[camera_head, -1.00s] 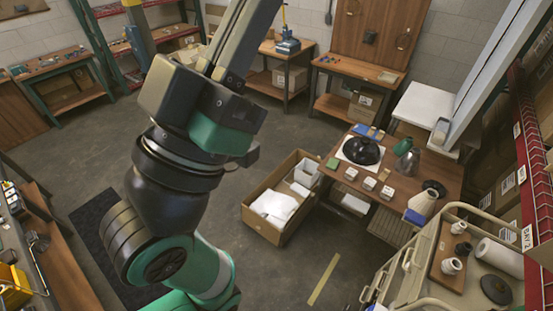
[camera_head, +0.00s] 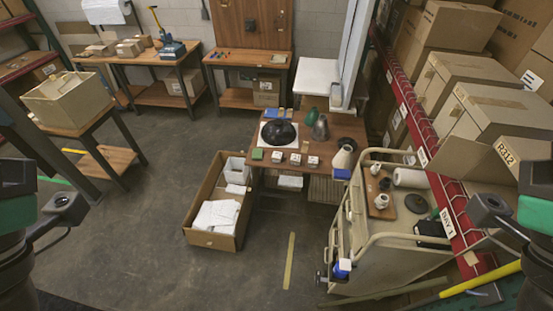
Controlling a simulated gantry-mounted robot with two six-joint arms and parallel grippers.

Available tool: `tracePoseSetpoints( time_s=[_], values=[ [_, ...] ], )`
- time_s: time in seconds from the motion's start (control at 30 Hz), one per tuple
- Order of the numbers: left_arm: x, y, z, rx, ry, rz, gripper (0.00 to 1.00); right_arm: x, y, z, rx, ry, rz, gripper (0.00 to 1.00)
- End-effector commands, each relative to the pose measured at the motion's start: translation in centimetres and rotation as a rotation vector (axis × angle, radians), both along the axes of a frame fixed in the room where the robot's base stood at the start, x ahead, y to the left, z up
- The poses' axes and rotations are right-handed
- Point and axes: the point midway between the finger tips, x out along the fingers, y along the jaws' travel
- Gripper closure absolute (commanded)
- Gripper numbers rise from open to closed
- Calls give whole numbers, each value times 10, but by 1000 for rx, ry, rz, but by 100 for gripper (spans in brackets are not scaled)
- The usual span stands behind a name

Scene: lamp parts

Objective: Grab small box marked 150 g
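Three small white boxes sit in a row on the front of the brown wooden table (camera_head: 345,130): a left one (camera_head: 277,157), a middle one (camera_head: 295,160) and a right one (camera_head: 313,163). Their markings are too small to read, so I cannot tell which is marked 150 g. Parts of my arms show at the left and right picture edges, far from the boxes. No gripper fingers are visible on either arm.
A beige cart (camera_head: 390,255) stands at right. The floor in front is clear.

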Motion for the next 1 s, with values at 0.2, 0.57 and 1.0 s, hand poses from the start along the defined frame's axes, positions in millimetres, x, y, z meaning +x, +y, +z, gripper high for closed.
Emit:
tracePoseSetpoints(
  time_s=[0.2,0.57,1.0],
  values=[
    [0,0,0,0,0,0,100,0,0,0,0,0,0,64],
    [0,0,0,0,0,0,42,0,0,0,0,0,0,64],
    [0,0,0,-1,0,-1,0,0,0,0,0,0,0,64]
  ],
)
